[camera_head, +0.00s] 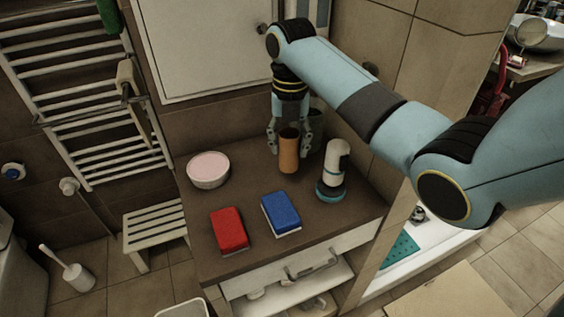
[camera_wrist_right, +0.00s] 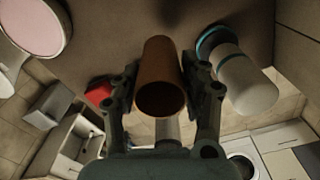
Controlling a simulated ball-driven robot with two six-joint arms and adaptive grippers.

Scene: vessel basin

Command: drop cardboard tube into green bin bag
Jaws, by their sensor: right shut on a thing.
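The cardboard tube (camera_head: 289,151) is brown and upright near the back of the brown counter. My right gripper (camera_head: 289,140) comes down from above and is shut on it. In the right wrist view the tube (camera_wrist_right: 160,80) sits between the two fingers of the gripper (camera_wrist_right: 163,95), its open end facing the camera. I cannot tell whether its lower end touches the counter. My left gripper is out of view. I see no green bin bag for certain in either view.
A white and teal bottle (camera_head: 334,170) stands close right of the tube. A pink-topped bowl (camera_head: 209,169), a red sponge (camera_head: 229,229) and a blue sponge (camera_head: 281,212) share the counter (camera_head: 253,190). A pale slatted stool (camera_head: 153,225) stands left.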

